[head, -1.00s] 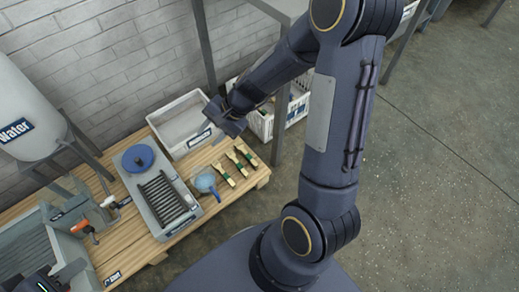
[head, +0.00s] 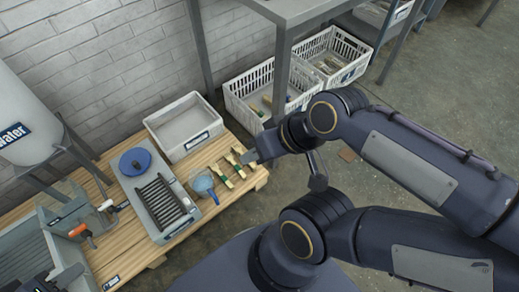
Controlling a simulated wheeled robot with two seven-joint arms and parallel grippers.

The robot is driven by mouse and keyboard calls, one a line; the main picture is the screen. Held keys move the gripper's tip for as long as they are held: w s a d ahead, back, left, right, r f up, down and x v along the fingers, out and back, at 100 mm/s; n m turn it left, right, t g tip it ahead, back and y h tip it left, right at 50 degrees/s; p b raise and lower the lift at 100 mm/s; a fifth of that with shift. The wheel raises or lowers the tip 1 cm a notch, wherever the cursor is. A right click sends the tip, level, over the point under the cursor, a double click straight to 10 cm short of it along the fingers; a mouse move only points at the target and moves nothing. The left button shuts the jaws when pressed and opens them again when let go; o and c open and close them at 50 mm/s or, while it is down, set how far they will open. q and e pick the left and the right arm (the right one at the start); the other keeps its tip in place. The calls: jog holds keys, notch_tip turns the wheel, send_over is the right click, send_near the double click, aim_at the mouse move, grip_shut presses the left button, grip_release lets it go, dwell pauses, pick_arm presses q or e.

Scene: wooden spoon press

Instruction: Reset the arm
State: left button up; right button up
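My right arm is folded over the right half of the head view, with its wrist near the middle. My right gripper (head: 283,160) hangs just right of the brushes, over the bench end and the floor. One light grey tip shows beside the brushes and a darker part hangs lower right; its opening is unclear. I see nothing held in it. Dark parts at the bottom left corner look like my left gripper (head: 38,282), cut off by the frame edge.
The wooden bench (head: 112,235) holds a white bin (head: 183,128), a grey tray (head: 157,194) with a blue disc (head: 135,161), a blue scoop (head: 203,185) and wooden brushes (head: 232,165). White crates (head: 262,95) stand under a grey table (head: 300,8). Floor at upper right is clear.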

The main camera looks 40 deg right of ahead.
jog(key=shift+r, duration=0.1)
notch_tip(320, 180, up, 30)
jog(key=p, duration=3)
jog(key=shift+r+p, duration=0.25)
jog(key=shift+p, duration=0.1)
